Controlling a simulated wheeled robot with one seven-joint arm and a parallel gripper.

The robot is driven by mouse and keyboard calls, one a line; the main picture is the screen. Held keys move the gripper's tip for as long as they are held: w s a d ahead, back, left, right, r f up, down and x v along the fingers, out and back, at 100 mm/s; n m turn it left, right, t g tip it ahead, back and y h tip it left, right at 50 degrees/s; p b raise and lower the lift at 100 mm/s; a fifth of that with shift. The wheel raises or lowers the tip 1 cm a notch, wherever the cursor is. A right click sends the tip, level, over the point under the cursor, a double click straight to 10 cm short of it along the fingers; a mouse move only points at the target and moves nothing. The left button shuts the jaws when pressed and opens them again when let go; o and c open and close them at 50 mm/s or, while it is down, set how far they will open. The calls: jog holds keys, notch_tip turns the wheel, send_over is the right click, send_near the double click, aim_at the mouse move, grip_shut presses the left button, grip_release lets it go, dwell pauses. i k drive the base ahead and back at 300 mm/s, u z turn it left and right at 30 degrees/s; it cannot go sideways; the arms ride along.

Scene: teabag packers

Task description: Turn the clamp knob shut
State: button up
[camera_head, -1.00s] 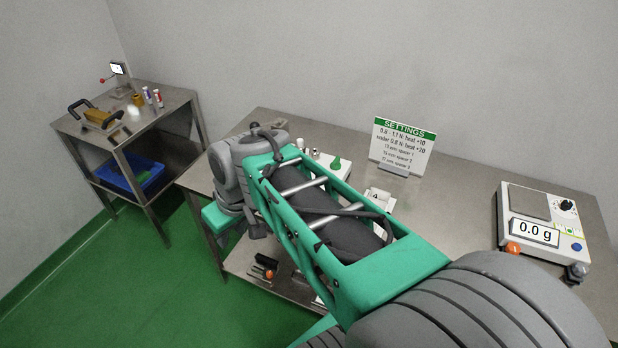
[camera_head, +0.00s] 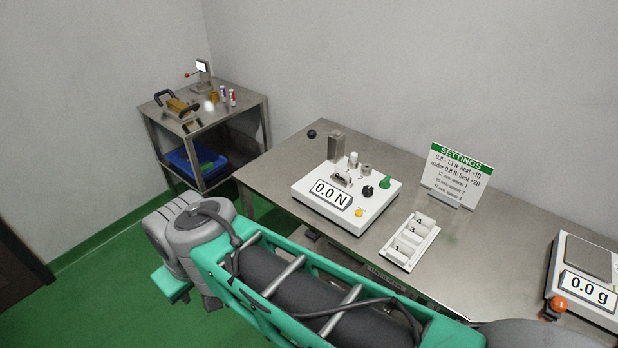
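A white force tester (camera_head: 318,208) with a "0.0 N" display (camera_head: 332,195) stands on the steel bench. On its top are a black knob (camera_head: 368,191), a green knob (camera_head: 385,182), a yellow button (camera_head: 359,213), small metal posts and a small fixture (camera_head: 342,180). A metal block (camera_head: 336,148) rises at its back, with a black ball (camera_head: 311,133) to the left. I cannot tell which of these is the clamp knob, or whether the clamp is open. My arm crosses the lower picture, in front of the bench. My gripper's fingers are not visible.
A white tray (camera_head: 434,236) with numbered spacers lies right of the tester. A settings sign (camera_head: 458,172) stands behind it, and a scale (camera_head: 601,317) reading 0.0 g is at far right. A side table (camera_head: 246,93) with a blue bin (camera_head: 186,166) stands at back left.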

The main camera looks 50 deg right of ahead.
aim_at(368, 191)
jog(key=u, duration=0.05)
jog(key=i, duration=0.5)
jog(key=z, duration=2.2)
jog(key=i, duration=0.45)
jog(key=z, duration=0.15)
